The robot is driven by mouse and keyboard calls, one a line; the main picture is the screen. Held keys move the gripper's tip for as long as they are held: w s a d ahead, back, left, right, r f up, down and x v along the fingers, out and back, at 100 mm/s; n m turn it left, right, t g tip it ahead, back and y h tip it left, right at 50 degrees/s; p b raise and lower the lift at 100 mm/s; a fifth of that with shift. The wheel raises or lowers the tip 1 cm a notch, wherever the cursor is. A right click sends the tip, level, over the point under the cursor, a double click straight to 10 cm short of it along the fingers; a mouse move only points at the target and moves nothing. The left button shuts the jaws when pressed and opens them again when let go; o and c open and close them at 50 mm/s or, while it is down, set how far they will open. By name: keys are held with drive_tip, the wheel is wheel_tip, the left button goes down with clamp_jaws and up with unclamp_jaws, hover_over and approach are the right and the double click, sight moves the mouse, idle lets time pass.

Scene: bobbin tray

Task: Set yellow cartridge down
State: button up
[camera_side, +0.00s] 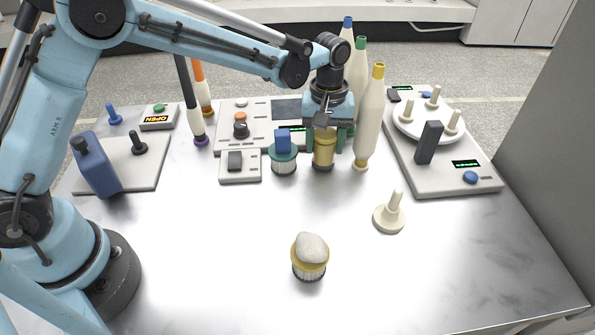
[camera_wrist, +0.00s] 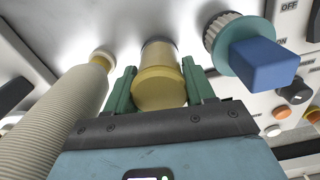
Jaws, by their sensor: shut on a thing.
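The yellow cartridge (camera_side: 323,152) is upright between the green fingers of my gripper (camera_side: 324,139), which is shut on it from above. It also shows between the fingers in the wrist view (camera_wrist: 158,88). Its dark lower end is at or just over the metal table (camera_side: 220,250); I cannot tell whether it touches. My gripper points down in the back middle of the table.
A teal-ringed cartridge with a blue block top (camera_side: 284,150) stands close on the left. A tall yellow-tipped cone (camera_side: 371,115) stands close on the right. A yellow-ringed piece with a whitish lump (camera_side: 310,255) and a cream peg (camera_side: 390,215) are nearer the front.

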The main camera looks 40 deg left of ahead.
drive_tip(key=o, duration=1.1)
drive_tip(key=shift+f, duration=0.1)
drive_tip(key=shift+o, duration=0.2)
wheel_tip(320, 180, up, 12)
drive_tip(key=shift+f, duration=0.1)
drive_tip(key=shift+s+a+r, duration=0.15)
drive_tip(key=shift+r, duration=0.25)
drive_tip(key=s+a+r+m+t, duration=0.3)
drive_tip(key=s+a+m, duration=0.1)
drive_tip(key=s+a, duration=0.35)
drive_tip(key=s+a+f+m+t, duration=0.3)
drive_tip(key=s+a+f+t, duration=0.1)
drive_tip(key=s, duration=0.6)
drive_tip(key=shift+s+a+f+m, duration=0.2)
drive_tip(key=shift+s+f+m, duration=0.1)
drive_tip(key=shift+f, duration=0.15)
